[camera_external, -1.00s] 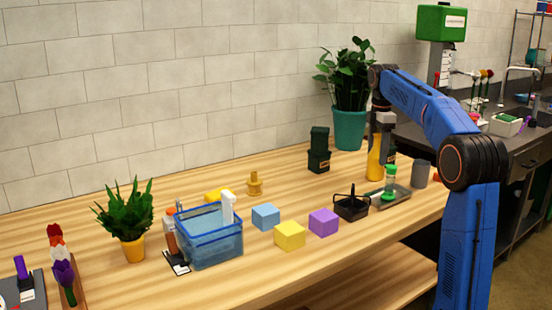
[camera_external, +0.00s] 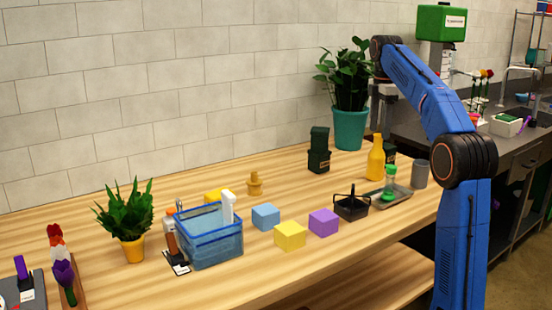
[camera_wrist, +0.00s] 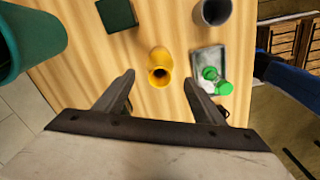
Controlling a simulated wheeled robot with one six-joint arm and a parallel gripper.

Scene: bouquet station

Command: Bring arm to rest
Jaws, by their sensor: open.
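My gripper (camera_wrist: 178,88) is open and empty in the wrist view, its two fingers spread apart and pointing down at the table. A yellow bottle (camera_wrist: 160,62) stands on the table below and between the fingertips, apart from them. In the external view my blue arm is raised at the right, and the yellow bottle (camera_external: 375,160) stands upright under its end. The fingers are hard to make out in the external view, against the wall and counter.
A grey tray (camera_external: 402,196) with a green-capped bottle (camera_external: 390,182) and a grey cup (camera_external: 420,173) stand near the bottle. A teal plant pot (camera_external: 349,128) is behind. A black basket (camera_external: 351,207), coloured blocks and a blue basket (camera_external: 208,246) lie to the left.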

